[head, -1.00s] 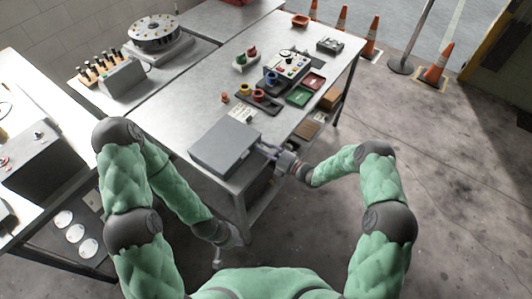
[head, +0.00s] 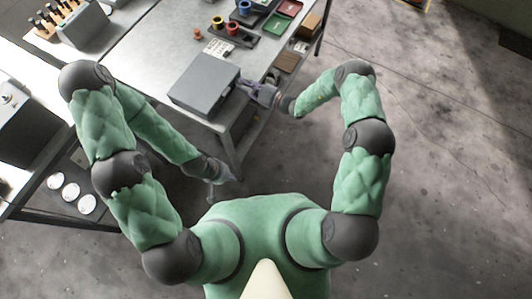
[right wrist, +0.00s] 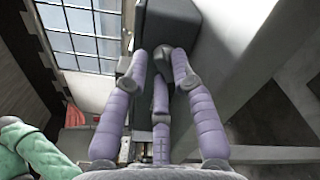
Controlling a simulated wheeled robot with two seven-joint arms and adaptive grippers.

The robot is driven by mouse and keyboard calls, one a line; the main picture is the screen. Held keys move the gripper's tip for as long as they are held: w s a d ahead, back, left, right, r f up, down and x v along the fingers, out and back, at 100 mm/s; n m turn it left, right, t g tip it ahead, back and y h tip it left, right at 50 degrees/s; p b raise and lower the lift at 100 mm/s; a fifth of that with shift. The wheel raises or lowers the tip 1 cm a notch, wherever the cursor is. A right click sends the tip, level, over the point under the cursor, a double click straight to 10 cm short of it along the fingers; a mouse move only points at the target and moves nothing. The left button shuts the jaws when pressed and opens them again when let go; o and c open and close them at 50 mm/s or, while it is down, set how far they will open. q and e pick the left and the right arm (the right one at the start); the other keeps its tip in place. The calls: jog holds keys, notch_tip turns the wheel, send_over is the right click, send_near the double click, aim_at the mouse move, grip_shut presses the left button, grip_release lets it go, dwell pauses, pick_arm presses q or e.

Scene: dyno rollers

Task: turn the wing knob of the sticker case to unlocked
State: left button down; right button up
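The sticker case is a closed grey box (head: 205,83) on the front edge of the metal table in the head view. Its dark grey side (right wrist: 168,22) shows at the top of the right wrist view. My right gripper (head: 243,88) is at the case's right side. In the right wrist view its purple fingers (right wrist: 160,65) are spread on either side of a small grey lump, likely the wing knob (right wrist: 162,54). Whether they touch it, and the knob's exact angle, I cannot tell. My left gripper (head: 217,192) hangs low, left of the table's front leg, its fingers unclear.
The metal table (head: 160,60) holds coloured spools (head: 232,29) and a green tray (head: 273,24) behind the case. A lower shelf with brown boxes (head: 287,62) is under its right side. Floor at the right is clear.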

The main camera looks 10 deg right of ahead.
jog(key=n, duration=0.4)
jog(key=shift+s+p, duration=0.1)
jog(key=shift+p, duration=0.3)
jog(key=n+p, duration=0.1)
jog(key=n, duration=0.3)
jog(key=shift+a+n, duration=0.1)
jog(key=shift+n, duration=0.3)
jog(key=v, duration=1.1)
jog(key=s+a+f+n+g+h, duration=0.1)
jog(key=s+f+n+g, duration=0.2)
jog(key=s, duration=0.5)
jog(key=s+a+f+n+g+h+b, duration=0.1)
jog(key=s+f+n+g, duration=0.3)
jog(key=s, duration=0.4)
jog(key=s+a+f+n+g+h+b, duration=0.1)
jog(key=s+a+f+n+g+h, duration=0.1)
jog(key=s+n+g, duration=0.3)
jog(key=s+f+g, duration=0.1)
jog(key=s, duration=0.2)
jog(key=shift+a+f+h, duration=0.15)
jog(key=shift+f+h, duration=0.1)
jog(key=shift+h, duration=0.05)
